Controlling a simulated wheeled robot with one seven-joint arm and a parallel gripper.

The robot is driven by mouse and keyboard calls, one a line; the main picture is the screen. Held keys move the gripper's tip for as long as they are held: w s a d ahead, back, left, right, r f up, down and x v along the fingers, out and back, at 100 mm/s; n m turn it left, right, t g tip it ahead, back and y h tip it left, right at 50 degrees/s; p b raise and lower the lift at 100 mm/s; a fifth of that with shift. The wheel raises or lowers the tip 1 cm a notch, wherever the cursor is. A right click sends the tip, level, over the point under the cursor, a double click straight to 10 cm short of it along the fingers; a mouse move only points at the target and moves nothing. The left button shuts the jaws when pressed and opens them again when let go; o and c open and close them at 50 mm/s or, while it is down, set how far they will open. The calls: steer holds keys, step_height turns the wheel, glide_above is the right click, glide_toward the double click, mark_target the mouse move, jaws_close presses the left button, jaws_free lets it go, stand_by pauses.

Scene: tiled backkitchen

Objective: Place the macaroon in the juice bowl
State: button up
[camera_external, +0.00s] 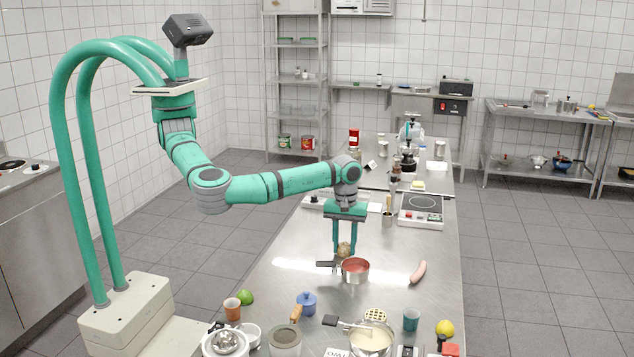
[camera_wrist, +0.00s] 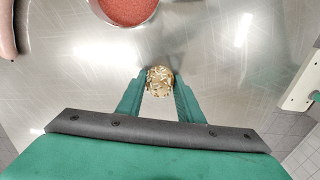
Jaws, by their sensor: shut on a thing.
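The macaroon (camera_external: 345,249), a small golden-brown lump with pale flakes, is between the fingertips of my gripper (camera_external: 345,246). In the wrist view the macaroon (camera_wrist: 159,78) sits between the two green fingers of my gripper (camera_wrist: 160,84), which are shut on it. The juice bowl appears to be the round metal vessel with red contents (camera_external: 355,271), just in front of and slightly right of the gripper in the external view. It also shows in the wrist view (camera_wrist: 127,11), cut off by the top edge. The macaroon is outside the vessel; its exact height above the counter is unclear.
A dark handle-like piece (camera_external: 327,264) lies left of the red vessel. A sausage (camera_external: 418,272) lies to its right. Bare steel surrounds the vessel's right side.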

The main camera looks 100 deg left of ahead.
mark_target(344, 243)
steer(key=shift+r, duration=0.5)
step_height(344, 243, up, 3)
steer(key=shift+s+f, duration=0.1)
steer(key=shift+f, duration=0.05)
steer(key=s+a+r, duration=0.2)
steer(key=s+r, duration=0.7)
steer(key=s, duration=0.5)
steer(key=w+a+f+m, duration=0.2)
steer(key=f+m, duration=0.1)
steer(key=m, duration=0.2)
steer(key=w+a+f+m, duration=0.1)
steer(key=w+f+m, duration=0.1)
steer(key=m, duration=0.4)
steer(key=w+a+f+m, duration=0.1)
steer(key=a+f+m, duration=0.1)
steer(key=f+m, duration=0.3)
steer(key=shift+w+a+m, duration=0.3)
steer(key=shift+w+a, duration=0.05)
steer(key=shift+w, duration=0.05)
steer(key=shift+w+a+f+m, duration=0.1)
steer(key=shift+a+f+m, duration=0.1)
steer(key=shift+f+m, duration=0.35)
steer(key=shift+r, duration=0.15)
